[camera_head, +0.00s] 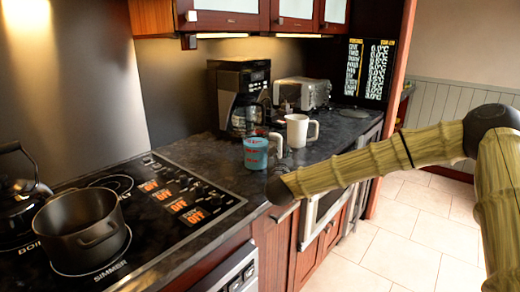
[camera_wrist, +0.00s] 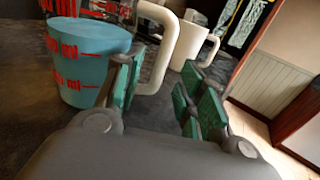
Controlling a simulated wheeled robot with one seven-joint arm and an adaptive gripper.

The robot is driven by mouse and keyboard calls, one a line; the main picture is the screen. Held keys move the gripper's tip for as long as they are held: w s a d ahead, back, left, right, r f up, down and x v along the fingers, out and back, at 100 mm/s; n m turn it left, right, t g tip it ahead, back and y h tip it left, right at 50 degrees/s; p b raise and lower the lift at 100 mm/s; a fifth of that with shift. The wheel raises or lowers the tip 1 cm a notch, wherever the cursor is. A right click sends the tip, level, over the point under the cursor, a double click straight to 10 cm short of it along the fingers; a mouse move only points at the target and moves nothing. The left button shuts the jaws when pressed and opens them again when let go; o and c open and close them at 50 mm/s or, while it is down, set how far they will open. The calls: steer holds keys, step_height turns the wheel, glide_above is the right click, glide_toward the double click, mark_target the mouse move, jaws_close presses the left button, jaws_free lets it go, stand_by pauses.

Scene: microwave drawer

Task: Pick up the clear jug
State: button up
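The clear jug (camera_head: 256,154) stands upright on the dark counter, with blue contents and red markings. In the wrist view the jug (camera_wrist: 85,62) is at the upper left, and its pale handle (camera_wrist: 158,65) faces my gripper. My gripper (camera_wrist: 160,88) is open, with green-padded fingers apart. The lower part of the handle shows in the gap between the fingers, near the left one. I cannot tell whether they touch. In the head view my gripper is mostly hidden by my arm, just right of the jug.
A white mug (camera_head: 297,131) stands close behind the jug to the right; it also shows in the wrist view (camera_wrist: 189,42). A coffee maker (camera_head: 238,95) and toaster (camera_head: 302,93) stand farther back. A pot (camera_head: 82,230) sits on the stove at left. The floor at right is clear.

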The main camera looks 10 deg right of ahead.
mark_target(280, 151)
steer(key=shift+f+x, duration=0.15)
steer(key=shift+x, duration=0.8)
steer(key=shift+f+x, duration=0.1)
steer(key=shift+x, duration=0.85)
steer(key=shift+d, duration=0.1)
steer(key=shift+s, duration=0.1)
jaws_close()
steer(key=shift+r, duration=0.1)
